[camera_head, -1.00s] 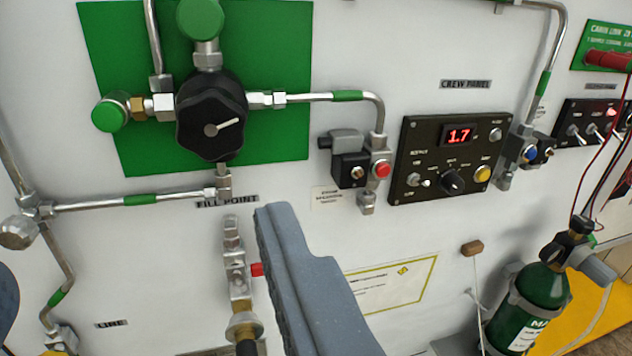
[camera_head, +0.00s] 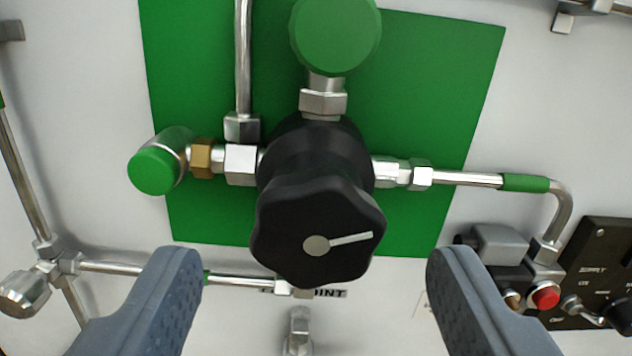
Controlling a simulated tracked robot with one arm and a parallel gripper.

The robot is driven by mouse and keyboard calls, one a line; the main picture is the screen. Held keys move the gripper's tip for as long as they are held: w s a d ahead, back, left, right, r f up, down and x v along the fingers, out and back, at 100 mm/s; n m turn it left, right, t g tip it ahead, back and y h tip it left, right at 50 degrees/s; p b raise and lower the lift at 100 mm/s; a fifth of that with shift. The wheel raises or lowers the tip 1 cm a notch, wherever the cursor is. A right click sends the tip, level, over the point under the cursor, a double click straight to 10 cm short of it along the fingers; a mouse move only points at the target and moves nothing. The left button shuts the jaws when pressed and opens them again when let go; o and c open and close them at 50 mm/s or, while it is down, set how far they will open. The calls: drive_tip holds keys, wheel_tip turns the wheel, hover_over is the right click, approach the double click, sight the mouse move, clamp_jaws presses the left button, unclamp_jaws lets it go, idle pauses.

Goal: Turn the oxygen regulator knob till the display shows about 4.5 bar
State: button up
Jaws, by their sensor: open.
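The black lobed regulator knob (camera_head: 318,228) sits in front of the green panel (camera_head: 420,75) in the middle of the view. Its white pointer line points right and slightly up. My gripper (camera_head: 312,290) is open, with one grey finger at lower left and the other at lower right. The knob lies between and a little above the fingertips in the picture, and neither finger appears to touch it. The pressure display is out of view now; only the left edge of its black crew panel (camera_head: 595,270) shows at the right.
Metal pipes and fittings surround the knob. A green-capped fitting (camera_head: 155,171) is at left and a round green cap (camera_head: 335,35) is above. A valve block with a red button (camera_head: 545,298) is near the right finger. A pipe (camera_head: 240,281) runs below the knob.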

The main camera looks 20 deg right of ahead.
sight(313, 228)
drive_tip(key=shift+x, duration=1.4)
drive_tip(key=c, duration=1)
drive_tip(key=shift+o, duration=0.2)
